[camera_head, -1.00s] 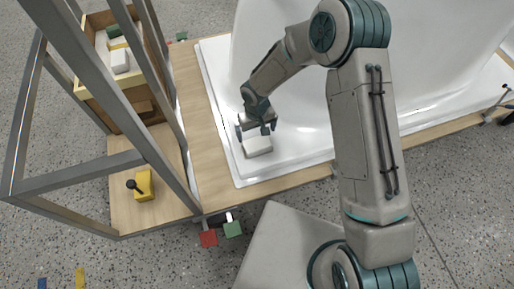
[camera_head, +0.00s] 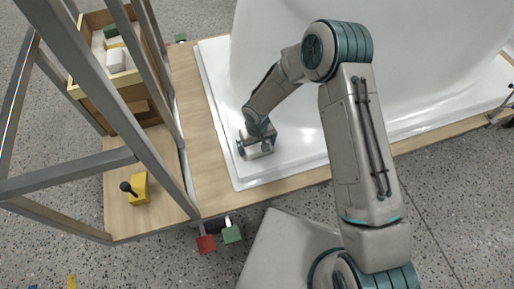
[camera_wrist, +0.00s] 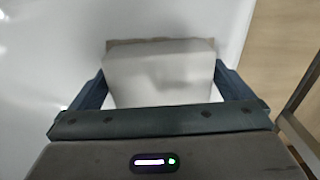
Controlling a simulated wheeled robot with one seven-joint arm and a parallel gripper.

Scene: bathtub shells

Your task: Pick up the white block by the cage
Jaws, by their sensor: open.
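The white block (camera_wrist: 160,72) lies on the white bathtub shell's flat rim. In the wrist view it sits between the two fingers of my gripper (camera_wrist: 160,92), with a brownish edge along its far side. My gripper is open, with one finger on each side of the block; whether they touch it I cannot tell. In the head view my gripper (camera_head: 257,150) is low over the block and hides most of it. The grey metal cage (camera_head: 160,150) stands to the left of the block.
A wooden box (camera_head: 122,80) with several blocks stands inside the cage. A yellow piece with a black knob (camera_head: 137,189) lies on the board at the cage's front. Red (camera_head: 206,244) and green (camera_head: 231,234) pieces show at the board's front edge. The bathtub shell (camera_head: 400,70) rises behind my arm.

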